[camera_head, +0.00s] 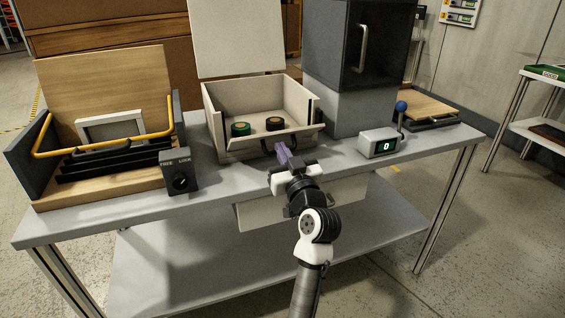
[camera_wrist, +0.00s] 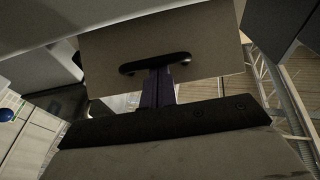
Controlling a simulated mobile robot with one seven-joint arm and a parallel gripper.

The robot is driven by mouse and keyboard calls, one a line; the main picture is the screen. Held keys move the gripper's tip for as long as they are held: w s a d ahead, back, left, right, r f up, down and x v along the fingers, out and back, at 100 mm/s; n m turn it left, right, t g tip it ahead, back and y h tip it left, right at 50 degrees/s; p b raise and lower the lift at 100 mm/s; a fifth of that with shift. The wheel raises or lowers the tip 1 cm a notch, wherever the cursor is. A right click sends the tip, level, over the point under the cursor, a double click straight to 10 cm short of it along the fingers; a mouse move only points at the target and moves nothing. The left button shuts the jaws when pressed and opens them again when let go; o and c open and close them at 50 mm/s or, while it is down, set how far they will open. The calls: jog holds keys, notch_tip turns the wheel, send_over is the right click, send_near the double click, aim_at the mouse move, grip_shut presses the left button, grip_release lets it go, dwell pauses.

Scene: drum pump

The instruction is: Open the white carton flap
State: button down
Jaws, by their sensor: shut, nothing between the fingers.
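The white carton (camera_head: 235,152) stands at the middle of the grey table. A large pale flap (camera_head: 238,38) stands upright at its back, and the top is open. Inside are a green-sided round piece (camera_head: 240,129) and a dark round piece (camera_head: 274,123). My gripper (camera_head: 284,152) is at the carton's front right, its purple fingers shut and empty. In the wrist view, the fingers (camera_wrist: 158,88) point toward a black bar (camera_wrist: 155,63) on a pale panel (camera_wrist: 205,45). I cannot tell whether they touch it.
A wooden rack with a yellow bar (camera_head: 95,150) and a black knob box (camera_head: 179,173) stand left. Right are a dark cabinet (camera_head: 355,55), a counter box reading 0 (camera_head: 379,143) with a blue-knobbed lever (camera_head: 401,107), and a wooden board (camera_head: 425,107). A pale panel (camera_head: 262,216) hangs below the table's front edge.

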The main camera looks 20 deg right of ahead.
jog(key=shift+s+f+b, duration=0.2)
jog(key=shift+f+b, duration=0.5)
jog(key=shift+b, duration=0.15)
dwell(0.3)
